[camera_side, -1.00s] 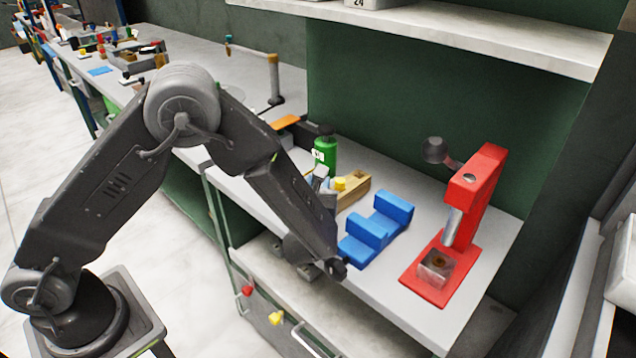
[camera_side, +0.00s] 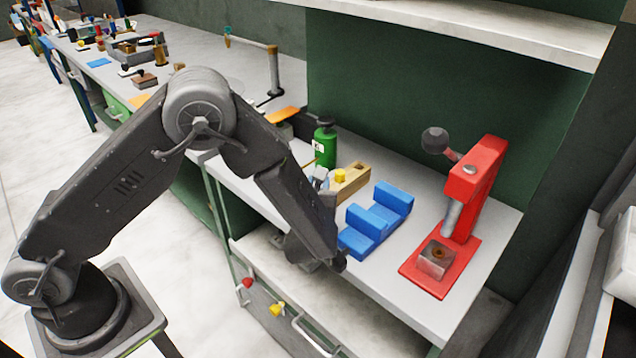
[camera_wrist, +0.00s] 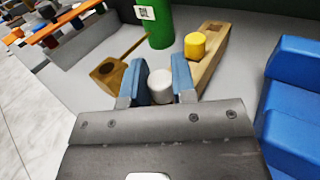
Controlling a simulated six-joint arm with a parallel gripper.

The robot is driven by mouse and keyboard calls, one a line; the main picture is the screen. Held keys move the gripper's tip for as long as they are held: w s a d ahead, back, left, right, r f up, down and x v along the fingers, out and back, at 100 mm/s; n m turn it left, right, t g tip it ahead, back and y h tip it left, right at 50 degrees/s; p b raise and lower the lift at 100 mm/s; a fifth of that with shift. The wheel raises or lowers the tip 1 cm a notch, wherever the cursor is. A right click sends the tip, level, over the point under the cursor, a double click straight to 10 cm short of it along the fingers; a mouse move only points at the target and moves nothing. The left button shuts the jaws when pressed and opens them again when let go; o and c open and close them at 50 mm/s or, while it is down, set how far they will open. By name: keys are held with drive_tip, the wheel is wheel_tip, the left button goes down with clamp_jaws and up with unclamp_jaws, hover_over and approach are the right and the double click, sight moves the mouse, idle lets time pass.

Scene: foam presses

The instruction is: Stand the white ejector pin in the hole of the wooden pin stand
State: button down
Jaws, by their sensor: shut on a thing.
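My gripper (camera_wrist: 160,80) has blue fingertips, shut on the white ejector pin (camera_wrist: 161,87). Only the pin's pale round end shows between the fingers in the wrist view; the rest is hidden. The gripper appears apart from that block.
A longer wooden block (camera_side: 352,182) with a yellow cylinder (camera_wrist: 195,45) is right of the fingers. A green bottle (camera_side: 325,146) stands behind. A blue stepped block (camera_side: 376,221) and a red press (camera_side: 470,190) are further right.

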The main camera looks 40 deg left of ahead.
drive_tip(key=shift+f, duration=0.2)
drive_tip(key=c, duration=0.8)
unclamp_jaws()
drive_tip(key=shift+c, duration=0.2)
drive_tip(key=v, duration=1.3)
drive_tip(key=shift+s+d, duration=0.25)
drive_tip(key=shift+s, duration=0.1)
drive_tip(key=s+a+r+n+g, duration=0.9)
drive_tip(key=a+n+g, duration=0.4)
drive_tip(key=n, duration=0.3)
drive_tip(key=s+d+r+n+t+h, duration=0.3)
drive_tip(key=s+r+n+h, duration=0.4)
drive_tip(key=n, duration=0.6)
wheel_tip(320, 180, up, 3)
drive_tip(key=h, duration=0.3)
drive_tip(key=shift+d+f+t, duration=0.2)
drive_tip(key=shift+d+t, duration=0.05)
drive_tip(key=shift+t, duration=0.05)
